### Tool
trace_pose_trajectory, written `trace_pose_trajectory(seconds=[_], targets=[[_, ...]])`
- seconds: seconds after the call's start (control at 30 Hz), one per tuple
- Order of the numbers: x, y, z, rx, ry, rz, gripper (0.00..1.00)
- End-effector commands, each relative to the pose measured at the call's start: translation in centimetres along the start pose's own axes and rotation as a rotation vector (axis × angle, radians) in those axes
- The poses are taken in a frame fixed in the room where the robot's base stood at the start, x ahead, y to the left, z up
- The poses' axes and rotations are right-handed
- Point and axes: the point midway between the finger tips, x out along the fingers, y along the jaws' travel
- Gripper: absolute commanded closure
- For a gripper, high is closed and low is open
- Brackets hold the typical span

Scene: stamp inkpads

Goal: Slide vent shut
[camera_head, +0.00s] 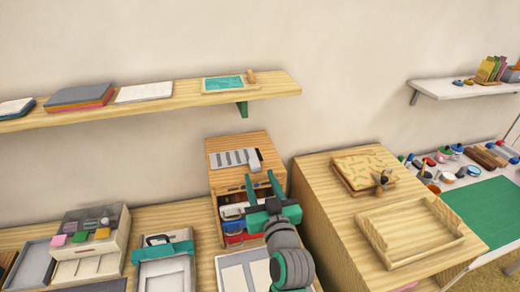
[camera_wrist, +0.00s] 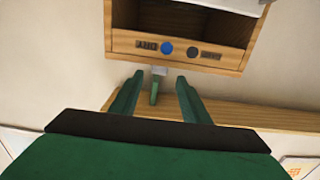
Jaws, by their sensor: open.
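The vent (camera_head: 232,158) is a grey slatted strip on top of a wooden cabinet (camera_head: 230,142). A pale tab (camera_head: 255,160) sits at its right end. Whether its slots are open is too small to tell. My gripper (camera_head: 261,180) is in front of the cabinet, below the vent in the picture, with its green fingers apart and nothing between them. It appears apart from the vent. In the wrist view my open gripper (camera_wrist: 159,82) points toward the wall, with a wooden cabinet front (camera_wrist: 180,50) above the fingers; the vent is not clearly visible there.
The cabinet's open lower part holds red and blue items (camera_head: 234,236). A wall shelf (camera_head: 180,98) hangs behind and above. A taller wooden box (camera_head: 325,215) with a tray (camera_head: 385,258) stands close on the right. An inkpad stand (camera_head: 85,255) is at left.

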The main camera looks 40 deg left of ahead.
Motion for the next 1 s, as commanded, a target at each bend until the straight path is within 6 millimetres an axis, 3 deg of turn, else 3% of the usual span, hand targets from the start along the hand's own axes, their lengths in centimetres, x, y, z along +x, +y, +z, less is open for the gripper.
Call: trace_pose_trajectory(seconds=[0.17,0.63,1.0], targets=[[1.4,-0.4,-0.1,-0.001,0.001,-0.009,0.58],[9.1,-0.6,-0.1,-0.001,0.0,-0.01,0.58],[10.9,-0.4,-0.1,-0.001,0.0,-0.007,0.58]])
